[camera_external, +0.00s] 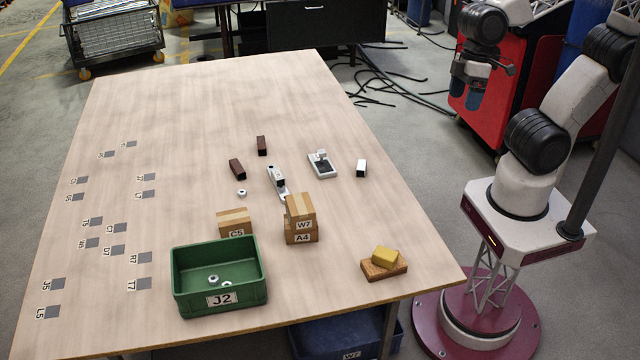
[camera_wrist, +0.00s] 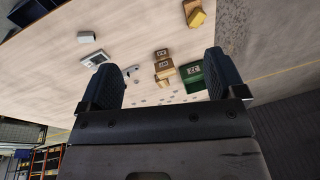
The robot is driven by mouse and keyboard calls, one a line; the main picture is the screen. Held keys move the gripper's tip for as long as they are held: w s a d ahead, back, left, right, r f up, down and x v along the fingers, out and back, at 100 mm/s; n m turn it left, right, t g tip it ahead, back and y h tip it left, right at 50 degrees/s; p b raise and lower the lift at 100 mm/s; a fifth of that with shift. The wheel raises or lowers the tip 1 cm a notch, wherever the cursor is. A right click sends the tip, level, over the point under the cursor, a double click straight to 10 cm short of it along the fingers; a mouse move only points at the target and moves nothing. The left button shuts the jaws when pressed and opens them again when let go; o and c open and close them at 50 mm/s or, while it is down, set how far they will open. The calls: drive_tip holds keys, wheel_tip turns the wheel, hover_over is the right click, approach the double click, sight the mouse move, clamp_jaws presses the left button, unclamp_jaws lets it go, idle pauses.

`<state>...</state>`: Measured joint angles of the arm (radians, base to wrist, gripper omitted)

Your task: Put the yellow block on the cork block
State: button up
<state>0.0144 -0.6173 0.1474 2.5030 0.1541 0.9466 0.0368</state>
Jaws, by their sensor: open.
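The yellow block (camera_external: 385,255) rests on top of the cork block (camera_external: 385,271) near the table's front right corner. It sits turned a little relative to the cork block, which lies flat. In the wrist view the yellow block (camera_wrist: 197,18) shows at the top, with the cork block (camera_wrist: 190,6) beside it. My gripper (camera_external: 466,95) is raised beyond the table's right side, well away from both blocks. In the wrist view my gripper (camera_wrist: 162,78) has its two fingers wide apart with nothing between them.
A green bin (camera_external: 218,297) labelled J2 holds small metal parts. Cardboard boxes (camera_external: 299,221) stand stacked beside it, with another box (camera_external: 234,222) to their left. Brackets (camera_external: 277,180) and dark blocks (camera_external: 237,169) lie mid-table. The table (camera_external: 345,225) is clear around the cork block.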

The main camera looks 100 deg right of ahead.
drive_tip(key=shift+s+d+r+n+t+h, duration=0.15)
drive_tip(key=shift+s+d+r+n+h, duration=0.1)
drive_tip(key=shift+d+r+n+h, duration=0.25)
drive_tip(key=shift+s+d+r+n+t+h, duration=0.2)
drive_tip(key=shift+s+d+r+h, duration=0.1)
drive_tip(key=shift+d+r, duration=0.4)
drive_tip(key=shift+a, duration=0.1)
idle(0.4)
